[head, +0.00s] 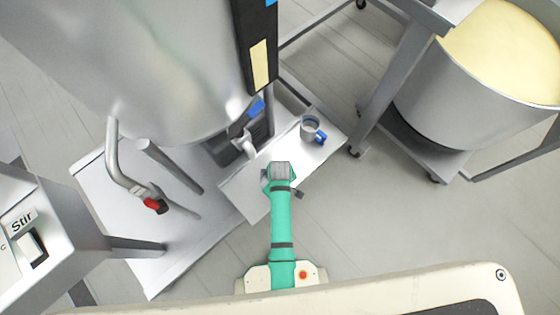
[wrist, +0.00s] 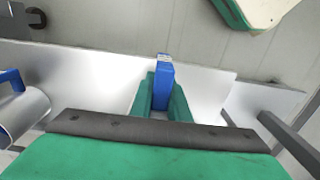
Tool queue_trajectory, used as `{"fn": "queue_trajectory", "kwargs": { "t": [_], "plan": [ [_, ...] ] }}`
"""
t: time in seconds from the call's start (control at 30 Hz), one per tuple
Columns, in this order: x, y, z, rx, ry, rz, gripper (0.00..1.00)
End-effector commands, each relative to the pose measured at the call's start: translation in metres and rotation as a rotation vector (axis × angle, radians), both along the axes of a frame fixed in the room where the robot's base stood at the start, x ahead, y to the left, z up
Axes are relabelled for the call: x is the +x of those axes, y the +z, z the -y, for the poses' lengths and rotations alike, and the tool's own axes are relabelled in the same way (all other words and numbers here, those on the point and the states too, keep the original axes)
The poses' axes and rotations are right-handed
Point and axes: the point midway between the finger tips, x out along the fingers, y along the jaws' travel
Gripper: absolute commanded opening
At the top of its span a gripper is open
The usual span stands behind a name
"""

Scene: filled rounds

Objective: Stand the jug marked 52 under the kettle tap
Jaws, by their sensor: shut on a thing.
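My gripper (wrist: 162,100) is shut on an upright blue handle (wrist: 163,75) with a pale tip, between its green fingers. Any jug body belonging to this handle is hidden behind my gripper. In the head view my green arm reaches over the metal shelf (head: 245,192). A grey jug (head: 309,127) with a blue handle stands at the shelf's right end; it also shows at the left of the wrist view (wrist: 22,112). No number is readable on either.
A curved pipe with a red end (head: 154,205) sticks out at the left. A control box marked Stir (head: 22,235) is at the lower left. A wheeled trolley carries a large pot (head: 450,115) at the right. Bare shelf lies between my gripper and the grey jug.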

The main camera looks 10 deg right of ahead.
Motion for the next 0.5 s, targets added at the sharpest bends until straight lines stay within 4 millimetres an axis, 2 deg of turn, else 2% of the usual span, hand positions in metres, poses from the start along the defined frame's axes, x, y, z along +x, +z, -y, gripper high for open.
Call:
{"fn": "queue_trajectory", "kwargs": {
  "t": [0.5],
  "plan": [
    [0.032,-0.009,-0.023,0.0,0.0,0.0,0.0]
  ]
}}
